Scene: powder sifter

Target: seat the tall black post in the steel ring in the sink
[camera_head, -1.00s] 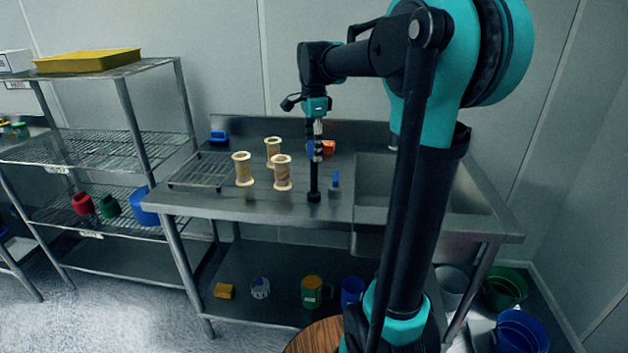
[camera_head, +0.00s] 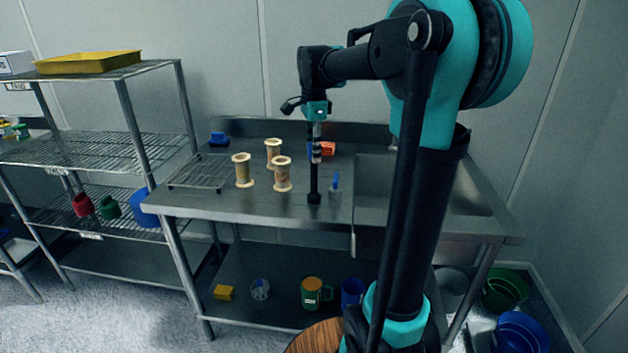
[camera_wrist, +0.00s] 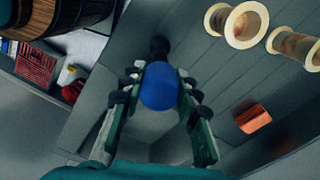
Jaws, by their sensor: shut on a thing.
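The tall black post (camera_head: 314,182) is upright over the counter left of the sink, its wider dark foot low near the counter top. I cannot tell whether the foot touches it. My gripper (camera_head: 316,152) is shut on its upper part from above. In the wrist view, a blue rounded top (camera_wrist: 159,88) lies between the fingers of my gripper (camera_wrist: 160,100), and the black foot (camera_wrist: 160,46) shows beyond it. The sink (camera_head: 375,180) is to the right, partly hidden by my arm. I cannot make out the steel ring in either view.
Several small things share the counter: three pale spools (camera_head: 282,174), a wire rack (camera_head: 200,172), a blue piece (camera_head: 219,139), an orange block (camera_head: 328,148) and a blue-handled item (camera_head: 336,182) close right of the post. The counter front left of the post is clear.

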